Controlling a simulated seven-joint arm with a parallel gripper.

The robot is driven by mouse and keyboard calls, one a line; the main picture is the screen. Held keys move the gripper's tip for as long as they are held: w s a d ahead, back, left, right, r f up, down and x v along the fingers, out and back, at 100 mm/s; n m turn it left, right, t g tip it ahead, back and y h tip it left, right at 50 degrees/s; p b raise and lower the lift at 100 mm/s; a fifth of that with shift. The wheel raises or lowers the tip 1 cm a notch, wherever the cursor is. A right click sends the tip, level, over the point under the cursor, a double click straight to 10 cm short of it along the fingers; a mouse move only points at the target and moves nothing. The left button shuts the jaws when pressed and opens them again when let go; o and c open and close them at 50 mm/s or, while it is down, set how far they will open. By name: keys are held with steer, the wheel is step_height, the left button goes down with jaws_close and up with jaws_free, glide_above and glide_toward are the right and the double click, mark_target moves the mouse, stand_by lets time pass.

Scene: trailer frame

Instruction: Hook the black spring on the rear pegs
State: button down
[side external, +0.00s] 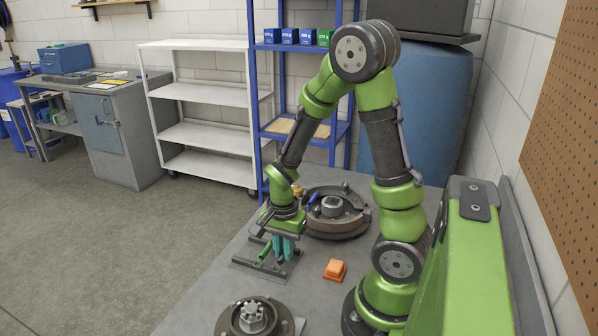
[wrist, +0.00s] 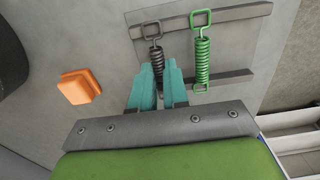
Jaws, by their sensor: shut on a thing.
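The black spring (wrist: 156,56) has a square loop at its upper end in the wrist view. The loop overlaps the upper dark bar of a flat rack (wrist: 230,15). In the side external view my gripper (side external: 284,246) points down at the rack (side external: 262,266) on the table. The black spring is too small to make out there. I cannot pick out the rear pegs; a round brake assembly (side external: 348,226) stands behind the gripper.
A green spring (wrist: 202,62) lies on the rack just right of my fingers. An orange block (side external: 335,270) sits on the table. A round hub (side external: 252,318) stands at the front. Bare tabletop (side external: 215,285) lies left of the block.

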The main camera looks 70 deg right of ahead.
step_height(320, 180, up, 13)
stand_by(0.8)
steer(key=s+d+f+m, duration=0.1)
steer(key=s+d, duration=0.3)
steer(key=d, duration=0.3)
steer(key=s+d+f, duration=0.2)
steer(key=s+d, duration=0.2)
steer(key=d, duration=0.3)
steer(key=s+d+f+m, duration=0.1)
steer(key=s+d, duration=0.2)
steer(key=d, duration=0.4)
steer(key=shift+d+f+n, duration=0.1)
steer(key=shift+f+n, duration=0.45)
steer(key=shift+f, duration=0.65)
steer(key=shift+d+f+n, duration=0.1)
steer(key=shift+f+n, duration=0.45)
steer(key=shift+f, duration=0.6)
steer(key=shift+f, duration=0.9)
